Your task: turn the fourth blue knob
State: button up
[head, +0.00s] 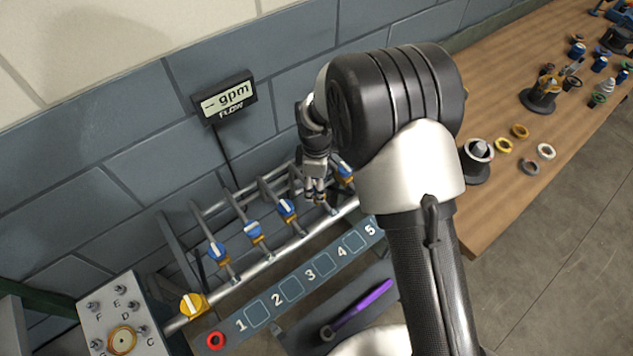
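A row of blue knobs on yellow-banded valves runs along a pipe rack by the wall. The first blue knob (217,250), second blue knob (253,230) and third blue knob (287,208) show clearly. Another blue knob (345,169) shows partly at the right end, beside my arm. My gripper (314,197) points down over the place between the third knob and that end knob. The fourth blue knob is hidden behind my gripper. Whether the fingers touch or grip it cannot be seen.
A label strip (298,280) numbered 1 to 5 lies in front of the pipe. A yellow valve (193,304) and red ring (216,341) sit at its left. A purple-handled tool (358,308) lies in front. A wooden bench (515,215) holds parts.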

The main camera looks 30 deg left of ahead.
jog(key=c, duration=0.9)
jog(key=shift+m, duration=0.4)
jog(key=m, duration=0.3)
jog(key=shift+m, duration=0.3)
jog(key=m, duration=0.4)
jog(key=shift+m+b, duration=0.3)
jog(key=m, duration=0.8)
jog(key=shift+m, duration=0.4)
jog(key=o, duration=1.1)
